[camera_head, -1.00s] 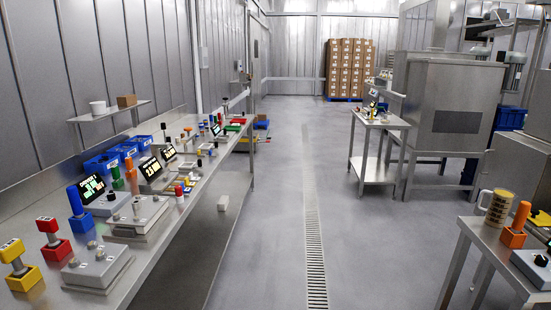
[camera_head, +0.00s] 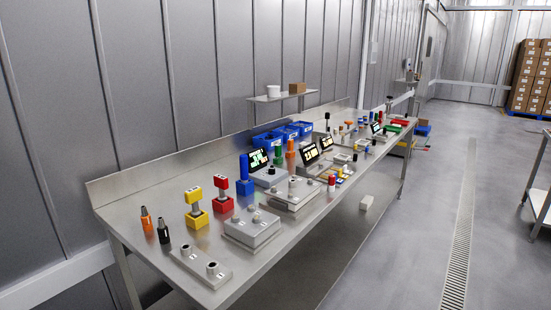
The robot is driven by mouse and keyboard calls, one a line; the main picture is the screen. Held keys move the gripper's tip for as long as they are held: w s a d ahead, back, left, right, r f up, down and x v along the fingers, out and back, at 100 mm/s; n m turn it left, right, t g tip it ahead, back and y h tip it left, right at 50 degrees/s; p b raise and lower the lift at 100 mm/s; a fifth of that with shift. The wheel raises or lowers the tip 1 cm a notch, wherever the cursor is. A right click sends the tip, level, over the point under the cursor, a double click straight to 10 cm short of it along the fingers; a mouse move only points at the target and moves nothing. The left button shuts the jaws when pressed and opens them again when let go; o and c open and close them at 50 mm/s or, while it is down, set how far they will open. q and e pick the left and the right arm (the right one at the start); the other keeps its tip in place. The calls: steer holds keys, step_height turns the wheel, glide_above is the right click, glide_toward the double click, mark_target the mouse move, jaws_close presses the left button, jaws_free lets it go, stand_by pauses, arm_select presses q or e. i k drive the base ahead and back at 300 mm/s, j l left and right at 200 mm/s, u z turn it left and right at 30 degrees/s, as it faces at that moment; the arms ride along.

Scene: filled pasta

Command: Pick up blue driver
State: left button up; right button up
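What looks like the blue driver (camera_head: 244,168) stands upright near the middle of the long steel bench, its tall blue handle above a blue block (camera_head: 244,201). The join between handle and block is too small to make out. It stands just right of a red block (camera_head: 222,203) that carries a red-topped tool, and beside a grey device with a lit display (camera_head: 258,159). Neither of my grippers is in view.
The steel bench (camera_head: 150,212) runs from front left to far right. Yellow, orange and black tools and grey boxes stand around. Blue bins (camera_head: 268,141) are behind. A small wall shelf (camera_head: 283,97) is above. Open floor (camera_head: 400,235) lies to the right.

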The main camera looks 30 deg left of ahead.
mark_target(243, 160)
steer(key=u, duration=1.25)
